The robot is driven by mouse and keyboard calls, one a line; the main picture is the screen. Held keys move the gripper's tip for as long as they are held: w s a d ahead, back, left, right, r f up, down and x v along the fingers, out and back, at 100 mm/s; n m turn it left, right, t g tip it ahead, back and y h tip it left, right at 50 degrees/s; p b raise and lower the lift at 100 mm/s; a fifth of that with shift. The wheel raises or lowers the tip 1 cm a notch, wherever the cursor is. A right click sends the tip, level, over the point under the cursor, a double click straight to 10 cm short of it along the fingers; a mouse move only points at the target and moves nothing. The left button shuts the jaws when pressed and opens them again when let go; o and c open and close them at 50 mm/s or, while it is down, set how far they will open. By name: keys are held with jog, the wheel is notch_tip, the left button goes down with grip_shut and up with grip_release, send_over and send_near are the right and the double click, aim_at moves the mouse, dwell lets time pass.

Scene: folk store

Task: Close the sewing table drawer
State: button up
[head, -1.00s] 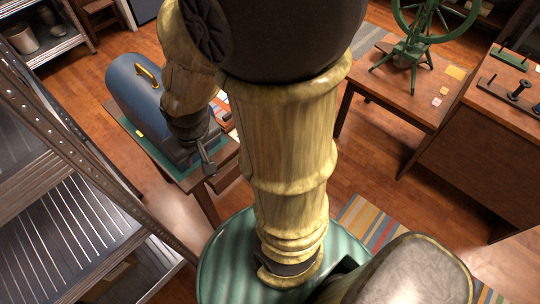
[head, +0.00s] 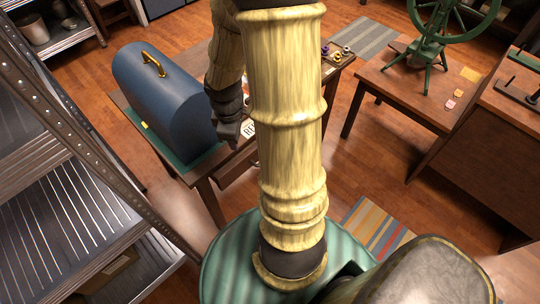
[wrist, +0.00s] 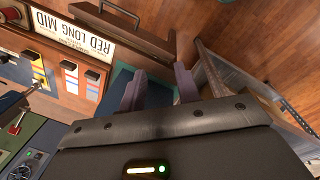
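The sewing table (head: 200,178) stands left of centre in the head view. Its drawer (head: 238,168) shows as a wooden box sticking out below the tabletop's right edge, partly hidden by my arm. My gripper (head: 232,143) is above the drawer side of the table; its fingertips are hard to make out there. In the wrist view, my gripper (wrist: 160,82) has its two dark fingers apart with nothing between them. A wooden panel with a dark bar handle (wrist: 120,13) lies beyond the fingers; I cannot tell for sure that it is the drawer front.
A blue domed case (head: 165,100) with a yellow handle stands on the table. A metal shelf (head: 70,220) is close on the left. A second table (head: 400,95) holds a green wheel stand. The wrist view shows a label reading RED LONG MID (wrist: 72,28).

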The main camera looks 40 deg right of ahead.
jog(key=d+f+n+b, duration=0.2)
jog(key=d+f+n, duration=0.3)
jog(key=d, duration=0.3)
jog(key=d+f+n+t+y+b, duration=0.1)
jog(key=d+f+n+b, duration=0.1)
jog(key=d+f+n, duration=0.3)
jog(key=d, duration=0.3)
jog(key=shift+w+f+b, duration=0.25)
jog(key=shift+f+b, duration=0.05)
jog(key=shift+f, duration=0.1)
jog(key=shift+f, duration=0.1)
jog(key=w+f+b, duration=0.1)
jog(key=f+b, duration=0.1)
jog(key=f, duration=0.3)
jog(key=w+f+b, duration=0.1)
jog(key=f+b, duration=0.2)
jog(key=f, duration=0.3)
jog(key=w+f+b, duration=0.1)
jog(key=f+b, duration=0.2)
jog(key=f, duration=0.3)
jog(key=shift+w+a, duration=0.1)
jog(key=shift+w, duration=0.05)
jog(key=shift+c, duration=0.4)
grip_shut()
